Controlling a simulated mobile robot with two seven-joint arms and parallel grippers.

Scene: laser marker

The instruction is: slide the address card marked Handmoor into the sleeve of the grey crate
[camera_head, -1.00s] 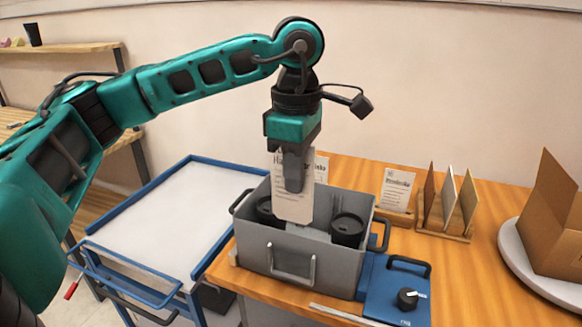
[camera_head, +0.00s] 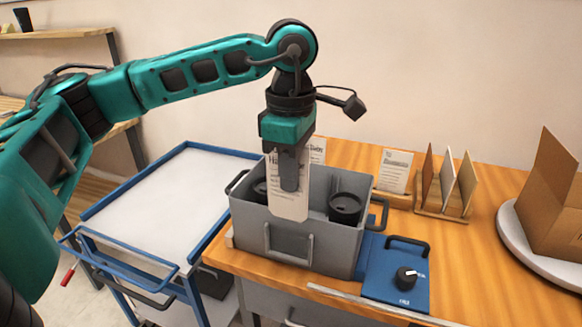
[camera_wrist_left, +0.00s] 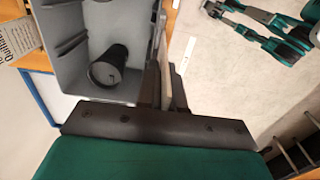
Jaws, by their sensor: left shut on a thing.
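A white address card (camera_head: 289,207) hangs upright in my left gripper (camera_head: 289,186), which is shut on its upper part. The fingers hide most of its print; the letters at its top start with "Ha". The grey crate (camera_head: 245,217) stands below, with its sleeve (camera_head: 290,243), a shallow frame, on the front wall. The card's lower end is close to the front wall's rim, above the sleeve; I cannot tell whether it touches. In the left wrist view the card (camera_wrist_left: 165,62) shows edge-on between the fingers, beside the crate (camera_wrist_left: 72,45).
Black lidded cups (camera_head: 345,207) stand in the crate. Other cards stand behind it, one in a wooden holder (camera_head: 396,170), near a rack (camera_head: 445,185). A blue box with a dial (camera_head: 398,275) sits right of the crate, a blue-framed cart (camera_head: 165,215) left.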

